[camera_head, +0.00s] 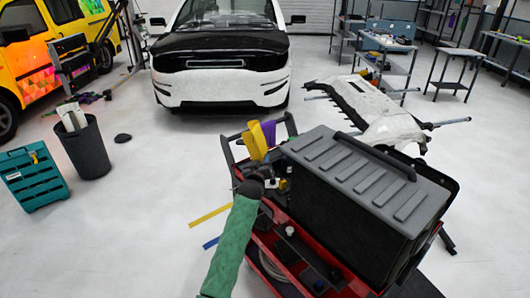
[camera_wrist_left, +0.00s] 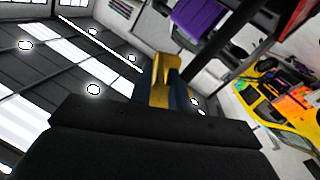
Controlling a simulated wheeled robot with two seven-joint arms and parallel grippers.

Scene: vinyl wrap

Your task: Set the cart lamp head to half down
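A red and black cart (camera_head: 262,246) stands in front of me at the lower right of the head view. A large dark box-like unit with a ribbed grey top (camera_head: 365,172) and a black bar handle sits on it. I cannot tell whether this is the lamp head. A framed dark panel (camera_head: 70,53), lamp-like, hangs from a stand by the yellow van. My left arm in its green sleeve reaches to the cart's left side, and my left gripper (camera_head: 270,184) is there, small and partly hidden. Its fingers cannot be made out. My right gripper is not seen.
A yellow tool (camera_head: 257,142) and purple cloth (camera_head: 269,132) stand at the cart's far left corner; the wrist view shows the yellow tool (camera_wrist_left: 160,86) close up. A bin (camera_head: 86,150) and teal crate (camera_head: 34,182) stand left. Floor between is mostly clear.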

